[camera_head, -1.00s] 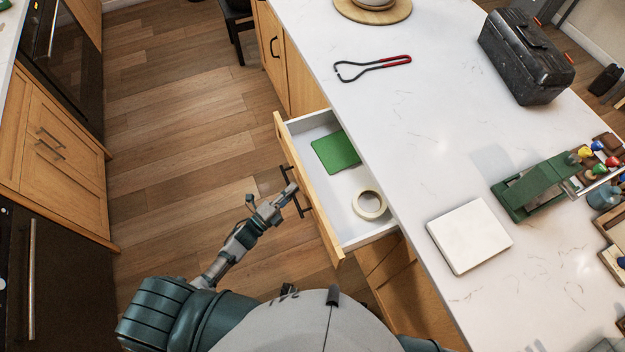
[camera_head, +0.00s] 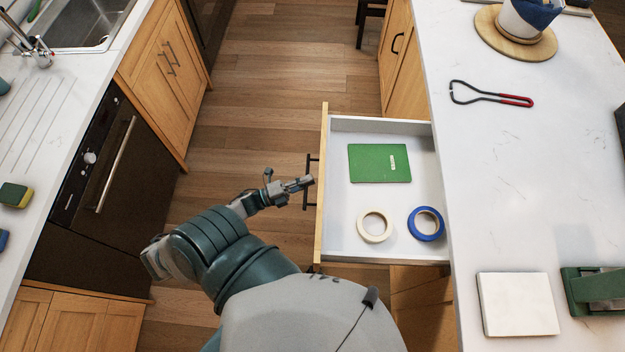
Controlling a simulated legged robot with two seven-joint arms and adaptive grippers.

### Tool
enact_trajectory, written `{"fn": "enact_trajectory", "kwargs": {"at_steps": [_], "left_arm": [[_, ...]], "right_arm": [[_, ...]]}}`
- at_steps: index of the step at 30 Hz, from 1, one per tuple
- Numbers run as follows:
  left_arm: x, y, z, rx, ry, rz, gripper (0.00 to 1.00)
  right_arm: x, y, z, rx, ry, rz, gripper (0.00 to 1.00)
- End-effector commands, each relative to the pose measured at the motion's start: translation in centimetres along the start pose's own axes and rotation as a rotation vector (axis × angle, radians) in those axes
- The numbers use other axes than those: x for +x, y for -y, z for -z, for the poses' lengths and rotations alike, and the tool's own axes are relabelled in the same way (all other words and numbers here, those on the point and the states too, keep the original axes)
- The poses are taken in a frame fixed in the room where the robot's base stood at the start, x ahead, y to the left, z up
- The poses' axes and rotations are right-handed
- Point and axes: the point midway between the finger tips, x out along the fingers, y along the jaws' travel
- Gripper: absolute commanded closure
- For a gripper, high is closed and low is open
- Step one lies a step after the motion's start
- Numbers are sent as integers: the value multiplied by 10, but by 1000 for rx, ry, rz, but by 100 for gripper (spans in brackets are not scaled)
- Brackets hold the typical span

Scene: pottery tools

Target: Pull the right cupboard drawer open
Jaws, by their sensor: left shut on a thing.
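The drawer (camera_head: 385,130) of the island cupboard stands pulled out, with its wooden front (camera_head: 321,225) toward the left. A dark bar handle (camera_head: 308,168) is on that front. My left gripper (camera_head: 304,183) is shut on the handle. Inside the drawer lie a green booklet (camera_head: 375,165), a cream tape roll (camera_head: 362,228) and a blue tape roll (camera_head: 412,224). My right gripper is out of view.
The white island counter (camera_head: 490,200) is on the right, with red-handled wire tongs (camera_head: 500,97), a white slab (camera_head: 517,304) and a round wooden board (camera_head: 490,38). An oven (camera_head: 90,190) and a sink counter are on the left. Wooden floor (camera_head: 265,80) lies between.

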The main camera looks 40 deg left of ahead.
Motion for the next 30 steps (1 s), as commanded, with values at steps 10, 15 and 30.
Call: {"fn": "enact_trajectory", "kwargs": {"at_steps": [10, 15, 30], "left_arm": [[-5, -8, 5, -8, -2, -16, 100], [-4, -6, 3, -6, -1, -13, 63], [-40, -4, 0, -6, 3, -10, 63]], "right_arm": [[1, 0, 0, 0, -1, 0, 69], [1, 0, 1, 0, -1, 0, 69], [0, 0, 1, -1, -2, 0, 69]]}}
